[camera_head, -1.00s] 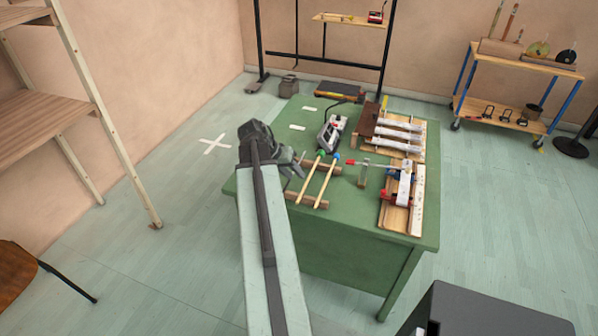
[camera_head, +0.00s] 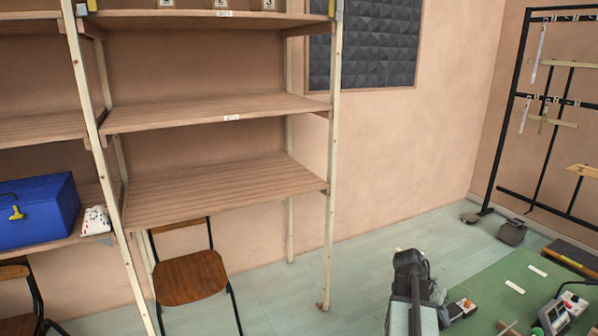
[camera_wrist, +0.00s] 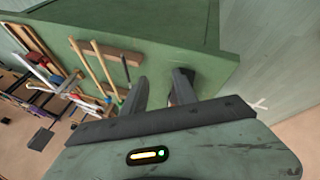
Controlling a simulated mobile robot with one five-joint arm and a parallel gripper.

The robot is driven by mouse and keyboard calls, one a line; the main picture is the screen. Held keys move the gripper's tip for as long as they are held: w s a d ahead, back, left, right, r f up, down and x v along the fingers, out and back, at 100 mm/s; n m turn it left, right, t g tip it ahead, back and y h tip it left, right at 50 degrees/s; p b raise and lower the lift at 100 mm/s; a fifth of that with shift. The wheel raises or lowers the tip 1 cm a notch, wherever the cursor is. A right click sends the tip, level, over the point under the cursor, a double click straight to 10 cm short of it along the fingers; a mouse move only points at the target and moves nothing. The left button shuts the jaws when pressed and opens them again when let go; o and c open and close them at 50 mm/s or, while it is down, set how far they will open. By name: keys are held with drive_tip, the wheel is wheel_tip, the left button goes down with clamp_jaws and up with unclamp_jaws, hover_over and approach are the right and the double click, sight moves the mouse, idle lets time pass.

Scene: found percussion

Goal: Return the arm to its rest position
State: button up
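My arm (camera_head: 402,318) rises from the bottom edge of the head view at right of centre. My gripper (camera_head: 438,296) shows dark at its end, beside the near left corner of the green table (camera_head: 490,282). In the wrist view the two dark fingers of my gripper (camera_wrist: 161,86) stand apart with nothing between them. The side of the green table (camera_wrist: 195,62) shows beyond them. The arm's lower links are out of view.
A wooden shelf unit (camera_head: 215,190) stands at left, with a blue toolbox (camera_head: 40,210) on it. A chair (camera_head: 190,277) stands under it. A black rack (camera_head: 505,130) is at the far right. Bare floor lies behind my gripper.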

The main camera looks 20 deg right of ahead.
drive_tip(key=w+a+n+t, duration=0.1)
drive_tip(key=w+a+n, duration=0.1)
drive_tip(key=w+a, duration=0.5)
drive_tip(key=w+a+f+n+t+y, duration=0.1)
drive_tip(key=w+a+n, duration=0.15)
drive_tip(key=a, duration=0.85)
drive_tip(key=w+a+n+t, duration=0.1)
drive_tip(key=w+a+n, duration=0.1)
drive_tip(key=w+a, duration=0.55)
drive_tip(key=s+a+n+y, duration=0.1)
drive_tip(key=a+n+y, duration=0.1)
drive_tip(key=a, duration=0.9)
drive_tip(key=s+a+f+n+y, duration=0.1)
drive_tip(key=a+n, duration=0.4)
drive_tip(key=a, duration=0.7)
drive_tip(key=shift+s+a+y+p, duration=0.3)
drive_tip(key=shift+s+y+p, duration=0.15)
drive_tip(key=shift+y, duration=0.35)
drive_tip(key=shift+f, duration=0.1)
drive_tip(key=shift+d, duration=0.15)
